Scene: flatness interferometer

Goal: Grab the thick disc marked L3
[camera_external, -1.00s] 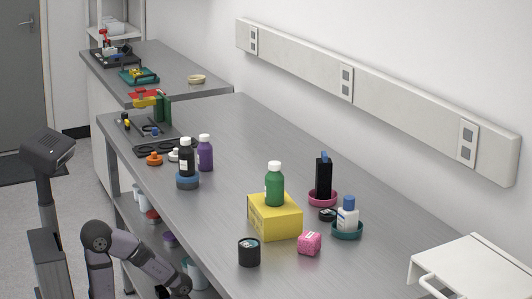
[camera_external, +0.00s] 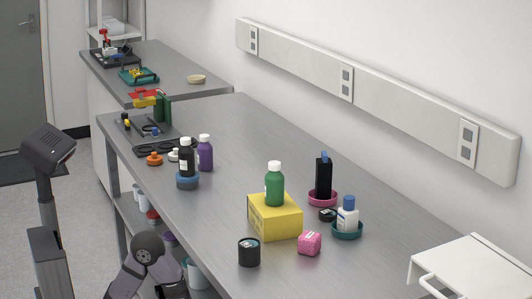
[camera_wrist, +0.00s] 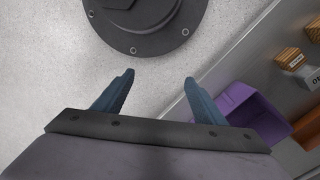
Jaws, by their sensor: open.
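No L3 marking is readable in either view, so I cannot tell which thing is the thick disc. A small dark disc (camera_external: 327,214) with a pale label lies flat on the bench between the pink dish and the teal dish.
A yellow box (camera_external: 274,217) carries a green bottle (camera_external: 275,186). A pink block (camera_external: 309,243), a pink dish (camera_external: 322,198) and a teal dish (camera_external: 347,229) stand nearby. A purple bin (camera_wrist: 250,113) is right of my fingers. The bench's middle (camera_external: 237,140) is clear.

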